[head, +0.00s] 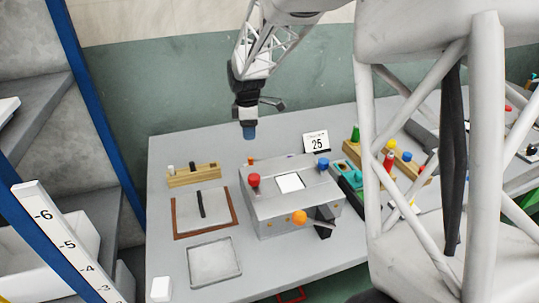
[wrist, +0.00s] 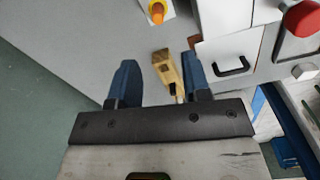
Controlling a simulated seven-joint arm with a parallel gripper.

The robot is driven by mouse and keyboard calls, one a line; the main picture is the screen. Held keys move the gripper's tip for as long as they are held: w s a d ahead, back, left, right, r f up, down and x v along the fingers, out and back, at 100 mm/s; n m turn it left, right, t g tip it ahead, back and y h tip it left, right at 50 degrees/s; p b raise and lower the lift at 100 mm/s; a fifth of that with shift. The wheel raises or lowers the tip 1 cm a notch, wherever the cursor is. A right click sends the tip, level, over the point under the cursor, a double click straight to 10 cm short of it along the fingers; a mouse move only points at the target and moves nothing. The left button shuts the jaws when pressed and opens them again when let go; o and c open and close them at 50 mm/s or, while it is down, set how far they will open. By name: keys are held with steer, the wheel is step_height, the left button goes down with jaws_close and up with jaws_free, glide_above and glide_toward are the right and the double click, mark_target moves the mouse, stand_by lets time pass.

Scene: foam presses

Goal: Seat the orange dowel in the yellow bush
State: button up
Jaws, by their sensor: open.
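My gripper (head: 249,134) hangs above the back of the table, behind the metal press. In the wrist view its two blue fingers stand apart (wrist: 160,78), with nothing held between them. A small orange piece (head: 250,160) shows just behind the press, below and apart from my gripper. In the wrist view an upright orange and yellow piece (wrist: 157,12) stands on a white patch at the top edge, beyond the fingertips.
The metal press (head: 290,207) has a red knob (head: 253,180), a blue knob (head: 323,163) and an orange ball (head: 299,217). A wooden rack (head: 207,179) with pegs stands left; it also shows between the fingers (wrist: 164,72). A brown-framed tray (head: 234,210) lies in front of it.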

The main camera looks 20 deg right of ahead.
steer(key=s+r+m+t, duration=0.1)
steer(key=s+m, duration=0.4)
steer(key=s, duration=0.8)
steer(key=s+r+m, duration=0.4)
steer(key=s+m, duration=0.1)
steer(key=s, duration=0.8)
steer(key=s+a+r+m+t, duration=0.1)
steer(key=s+r+m, duration=0.2)
steer(key=s, duration=1)
steer(key=m, duration=0.2)
steer(key=shift+s+m+t, duration=0.3)
steer(key=shift+s+m, duration=0.05)
steer(key=shift+m, duration=0.05)
